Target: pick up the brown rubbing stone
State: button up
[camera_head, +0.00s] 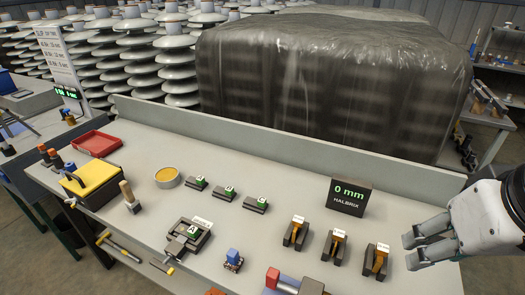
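I cannot tell for certain which thing is the brown rubbing stone. A small orange-brown piece (215,292) shows at the bottom edge, mostly cut off by the frame. Three dark holders on the right of the bench each hold an upright orange-brown piece with a pale label: the left one (296,232), the middle one (336,244) and the right one (379,259). My gripper (409,252) is at the right edge, to the right of these holders and apart from them. Its two pale fingers are spread with an empty gap between them.
The grey bench (140,160) has a raised back edge. A covered stack (330,80) stands behind.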

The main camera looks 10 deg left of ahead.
aim_at(234, 262)
jog(key=j+u, duration=0.15)
jog(key=u, duration=0.2)
jog(key=k+j+u, duration=0.1)
jog(key=j+u, duration=0.15)
jog(key=u, duration=0.15)
jog(key=j+u, duration=0.2)
jog(key=u, duration=0.15)
